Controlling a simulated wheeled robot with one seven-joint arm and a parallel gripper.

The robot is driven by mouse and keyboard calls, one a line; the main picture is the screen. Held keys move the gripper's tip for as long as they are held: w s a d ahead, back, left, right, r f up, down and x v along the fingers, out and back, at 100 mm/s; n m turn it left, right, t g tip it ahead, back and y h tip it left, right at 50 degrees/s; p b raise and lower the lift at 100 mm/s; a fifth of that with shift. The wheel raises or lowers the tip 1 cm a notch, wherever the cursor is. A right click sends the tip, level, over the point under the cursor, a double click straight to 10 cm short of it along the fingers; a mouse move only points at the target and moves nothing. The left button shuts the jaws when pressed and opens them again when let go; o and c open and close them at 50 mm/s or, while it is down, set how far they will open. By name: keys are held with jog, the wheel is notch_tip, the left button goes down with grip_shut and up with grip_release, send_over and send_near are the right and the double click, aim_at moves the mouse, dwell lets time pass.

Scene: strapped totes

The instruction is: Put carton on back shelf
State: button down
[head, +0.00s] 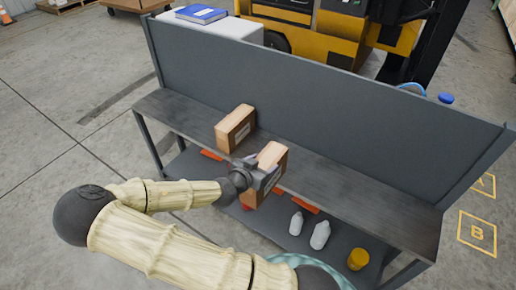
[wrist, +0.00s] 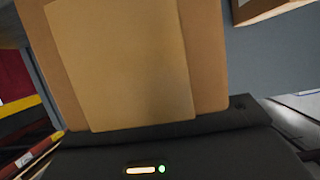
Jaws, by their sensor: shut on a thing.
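My gripper (head: 258,174) is shut on a brown carton (head: 272,157). In the head view the held carton is at the front edge of the grey shelf top (head: 345,182); I cannot tell whether it touches it. In the wrist view the held carton (wrist: 205,60) fills the upper middle, close above the dark gripper body. A second carton (head: 235,128) stands on the shelf top, to the left and farther back, near the back panel (head: 310,90). The fingertips are largely hidden by the carton.
The lower shelf holds two white bottles (head: 320,235), a yellow jar (head: 358,259) and some orange items (head: 306,206). The shelf top to the right of the held carton is clear. A yellow forklift (head: 335,38) and a white box (head: 215,30) stand behind the panel.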

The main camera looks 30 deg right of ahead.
jog(key=shift+s+r, duration=0.15)
jog(key=shift+s, duration=0.05)
jog(key=r+p+x, duration=0.1)
jog(key=r+x, duration=0.1)
jog(key=x, duration=0.7)
jog(key=w+d+r+p+x, duration=0.1)
jog(key=r+x, duration=0.1)
jog(key=x, duration=0.8)
jog(key=shift+d, duration=0.4)
jog(key=f, duration=0.3)
jog(key=shift+w+d+f+p, duration=0.1)
jog(key=shift+d+f+p, duration=0.15)
jog(key=shift+p, duration=0.1)
jog(key=shift+a, duration=0.1)
